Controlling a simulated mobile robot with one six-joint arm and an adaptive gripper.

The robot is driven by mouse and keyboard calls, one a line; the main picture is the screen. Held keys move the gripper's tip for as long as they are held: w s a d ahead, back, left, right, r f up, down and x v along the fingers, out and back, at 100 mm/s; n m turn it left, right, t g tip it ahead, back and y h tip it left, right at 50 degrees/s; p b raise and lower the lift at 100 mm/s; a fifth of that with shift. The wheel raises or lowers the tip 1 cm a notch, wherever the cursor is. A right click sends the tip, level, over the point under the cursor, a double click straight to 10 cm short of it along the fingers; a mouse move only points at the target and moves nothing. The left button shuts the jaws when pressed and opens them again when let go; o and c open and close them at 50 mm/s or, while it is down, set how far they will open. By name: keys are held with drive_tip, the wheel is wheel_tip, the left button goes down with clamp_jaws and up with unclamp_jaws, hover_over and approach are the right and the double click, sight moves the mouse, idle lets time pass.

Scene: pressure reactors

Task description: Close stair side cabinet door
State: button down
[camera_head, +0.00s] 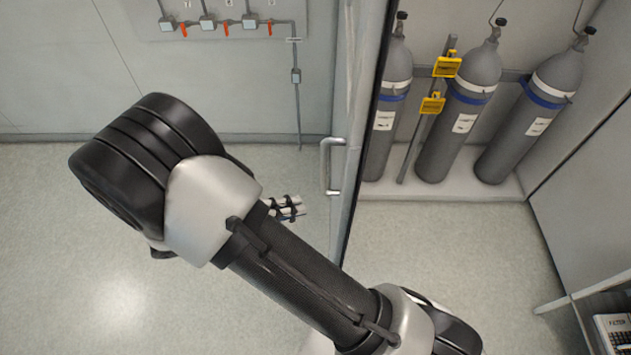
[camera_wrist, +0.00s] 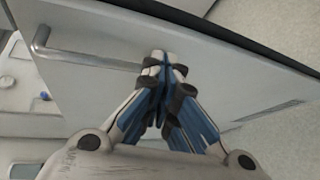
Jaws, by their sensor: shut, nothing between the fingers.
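The cabinet door (camera_head: 354,115) stands open in the head view, seen nearly edge-on, with a grey bar handle (camera_head: 327,165) on its left face. In the wrist view the door's pale panel (camera_wrist: 225,85) lies tilted across the picture, and the handle (camera_wrist: 85,59) is left of my fingers. My gripper (camera_wrist: 166,58) is shut and empty, its fingertips over the panel; I cannot tell whether they touch it. In the head view my gripper (camera_head: 290,208) shows small, left of the door and below the handle, partly hidden by my arm.
Several grey gas cylinders (camera_head: 463,115) stand behind the door on the right. A wall panel with red valves (camera_head: 226,29) is at the upper left. Floor (camera_head: 70,260) on the left is clear.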

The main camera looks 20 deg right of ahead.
drive_tip(key=a+f+n+t+h, duration=0.2)
drive_tip(key=a+f+t, duration=0.3)
drive_tip(key=f+t, duration=0.15)
drive_tip(key=s+d+b+x, duration=0.1)
drive_tip(key=s+x, duration=0.1)
drive_tip(key=x, duration=1.1)
drive_tip(key=shift+s+d+f+g+b, duration=0.3)
drive_tip(key=shift+s+f+g, duration=0.05)
drive_tip(key=shift+f, duration=0.4)
